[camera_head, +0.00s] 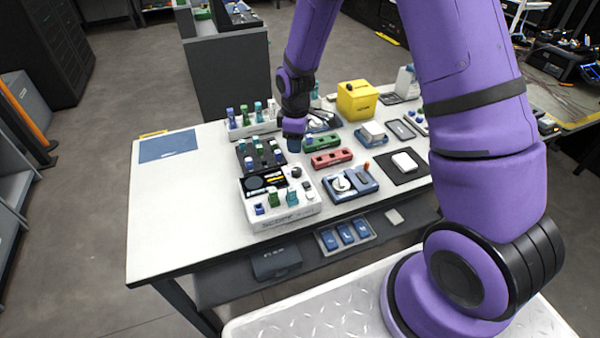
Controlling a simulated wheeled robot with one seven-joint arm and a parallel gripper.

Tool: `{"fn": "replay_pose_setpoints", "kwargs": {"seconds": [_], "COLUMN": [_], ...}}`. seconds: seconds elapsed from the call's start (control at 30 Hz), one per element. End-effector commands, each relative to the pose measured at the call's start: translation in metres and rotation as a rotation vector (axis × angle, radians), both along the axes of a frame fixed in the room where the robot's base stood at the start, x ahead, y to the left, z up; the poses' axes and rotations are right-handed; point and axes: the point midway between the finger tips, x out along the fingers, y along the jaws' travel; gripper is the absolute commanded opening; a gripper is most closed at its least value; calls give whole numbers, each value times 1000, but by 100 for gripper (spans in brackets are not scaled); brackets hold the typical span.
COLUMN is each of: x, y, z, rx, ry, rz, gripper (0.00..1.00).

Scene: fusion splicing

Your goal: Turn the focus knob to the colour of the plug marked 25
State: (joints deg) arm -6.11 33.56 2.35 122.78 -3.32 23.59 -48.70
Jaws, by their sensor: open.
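A white device (283,216) with a dark screen stands at the table's front left. A small black knob (296,172) is on its top right; I cannot tell whether it is the focus knob. A blue unit (361,181) with a white round dial (342,183) sits to its right. Blue (259,209), green (273,199) and teal (292,197) plugs stand on the white device. Several more coloured plugs stand in racks behind it. The marking 25 is not readable on any plug. My gripper (294,145) is open, above the table behind the white device; its fingertips are hard to make out.
A dark plug rack (247,149) and a white rack (236,131) stand behind the device. Green (322,142) and red (332,158) blocks lie right of my gripper. A yellow box (357,99) is at the back. The table's left side (180,210) is mostly clear.

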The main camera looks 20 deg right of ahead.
Motion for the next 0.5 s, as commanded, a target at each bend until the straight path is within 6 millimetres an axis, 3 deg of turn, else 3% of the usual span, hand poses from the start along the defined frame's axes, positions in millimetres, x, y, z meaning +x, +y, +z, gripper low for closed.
{"fn": "replay_pose_setpoints", "kwargs": {"seconds": [0.23,0.5], "x": [0,-1], "y": [1,0], "z": [-21,-66], "rx": [0,-1], "ry": [6,5], "rz": [5,4], "gripper": [45,45]}}
